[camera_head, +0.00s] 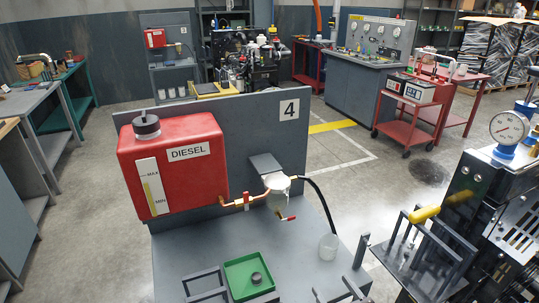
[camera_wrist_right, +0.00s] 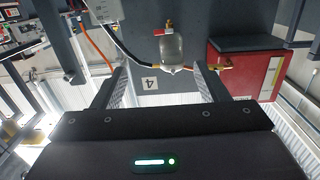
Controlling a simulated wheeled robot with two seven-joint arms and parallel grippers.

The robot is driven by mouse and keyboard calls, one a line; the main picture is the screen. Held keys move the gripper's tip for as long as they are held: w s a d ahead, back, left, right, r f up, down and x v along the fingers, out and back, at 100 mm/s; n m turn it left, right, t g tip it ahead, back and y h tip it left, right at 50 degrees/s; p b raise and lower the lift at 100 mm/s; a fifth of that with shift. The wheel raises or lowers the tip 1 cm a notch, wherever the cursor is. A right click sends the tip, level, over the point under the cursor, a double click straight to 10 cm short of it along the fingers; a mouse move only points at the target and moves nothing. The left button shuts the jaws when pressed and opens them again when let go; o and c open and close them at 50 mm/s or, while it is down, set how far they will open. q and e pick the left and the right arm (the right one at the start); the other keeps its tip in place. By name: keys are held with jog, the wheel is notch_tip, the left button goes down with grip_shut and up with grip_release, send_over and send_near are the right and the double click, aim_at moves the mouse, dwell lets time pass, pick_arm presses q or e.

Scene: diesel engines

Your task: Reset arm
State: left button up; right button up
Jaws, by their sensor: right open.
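My right gripper (camera_head: 335,292) shows only by its fingertips at the bottom edge of the head view. In the right wrist view, which is upside down, its two fingers (camera_wrist_right: 158,88) stand apart with nothing between them. The fuel filter with its clear bowl (camera_wrist_right: 172,50) lies beyond the fingertips, apart from them. In the head view the filter (camera_head: 278,184) hangs on the grey panel beside the red diesel tank (camera_head: 172,165).
A green tray (camera_head: 238,277) holding a dark round cap (camera_head: 256,278) sits on the grey bench. A clear cup (camera_head: 328,247) stands at its right. An engine (camera_head: 470,225) with a yellow handle stands at right.

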jog(key=s+d+r+m+g+h, duration=0.1)
jog(key=s+d+g+h, duration=0.15)
jog(key=s+g, duration=0.45)
jog(key=s+d+m+g+h, duration=0.1)
jog(key=s+g+h, duration=0.4)
jog(key=s, duration=0.4)
notch_tip(320, 180, down, 29)
jog(key=s+g+y, duration=0.1)
jog(key=g+y, duration=0.1)
pick_arm(q)
jog(key=shift+w+a+f+b, duration=0.1)
jog(key=shift+w+f+b, duration=0.1)
jog(key=shift+f+b, duration=0.25)
jog(key=shift+w+a+f+b, duration=0.1)
jog(key=shift+w+f+b, duration=0.05)
jog(key=shift+f+b, duration=0.2)
pick_arm(e)
jog(key=s+d+f, duration=0.1)
jog(key=s+f, duration=0.9)
jog(key=s+d+f+g, duration=0.1)
jog(key=s+d+f, duration=0.1)
jog(key=s+f, duration=0.8)
jog(key=shift+s+d+f+h, duration=0.3)
jog(key=shift+s+f+h, duration=0.05)
jog(key=shift+s, duration=0.1)
pick_arm(q)
jog(key=shift+c, duration=0.3)
